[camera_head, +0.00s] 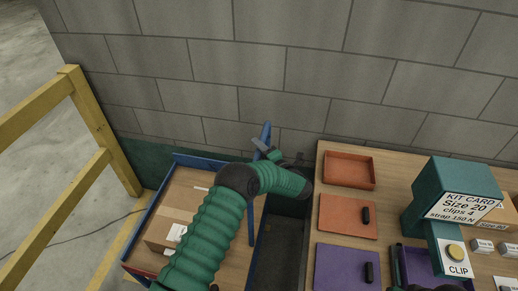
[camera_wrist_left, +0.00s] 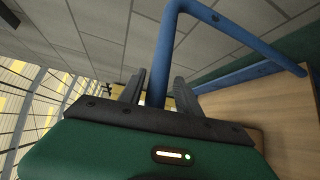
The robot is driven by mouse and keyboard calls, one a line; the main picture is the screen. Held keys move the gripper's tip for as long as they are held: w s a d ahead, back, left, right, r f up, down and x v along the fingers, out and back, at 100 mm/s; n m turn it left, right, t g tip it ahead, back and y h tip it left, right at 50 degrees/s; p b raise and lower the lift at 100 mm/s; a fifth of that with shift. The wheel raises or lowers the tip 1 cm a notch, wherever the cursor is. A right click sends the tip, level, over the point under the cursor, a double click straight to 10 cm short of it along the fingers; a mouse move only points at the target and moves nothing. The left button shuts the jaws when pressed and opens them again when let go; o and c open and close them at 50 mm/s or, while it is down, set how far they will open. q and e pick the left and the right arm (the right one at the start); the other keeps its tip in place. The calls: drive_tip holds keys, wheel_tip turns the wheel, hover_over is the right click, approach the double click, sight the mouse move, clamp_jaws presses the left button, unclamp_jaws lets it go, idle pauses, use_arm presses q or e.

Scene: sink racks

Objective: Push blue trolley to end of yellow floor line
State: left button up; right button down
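The blue trolley (camera_head: 128,262) stands at the lower left in the head view, with a wooden deck inside a blue rim. Its blue handle (camera_head: 266,133) rises at the right; in the left wrist view the bent handle tube (camera_wrist_left: 168,35) shows large. My left gripper (camera_head: 267,152) is at the handle. In the left wrist view its two fingers (camera_wrist_left: 158,88) are apart, either side of the tube, with small gaps. The yellow floor line (camera_head: 107,262) runs left of the trolley; its end is not clear. A dark and green part at the bottom right may be my right gripper (camera_head: 395,272).
A cardboard box (camera_head: 163,232) lies on the trolley. A yellow railing (camera_head: 92,125) stands left and a block wall (camera_head: 220,70) behind. A wooden bench (camera_head: 398,170) at right holds orange and purple trays and the teal kit-card stand (camera_head: 446,190). Grey floor is open at far left.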

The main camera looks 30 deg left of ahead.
use_arm(q)
drive_tip(key=shift+d+r, duration=0.1)
drive_tip(key=shift+d, duration=0.2)
drive_tip(key=c, duration=0.7)
clamp_jaws()
drive_tip(key=shift+s+f, duration=0.1)
drive_tip(key=shift+f, duration=0.1)
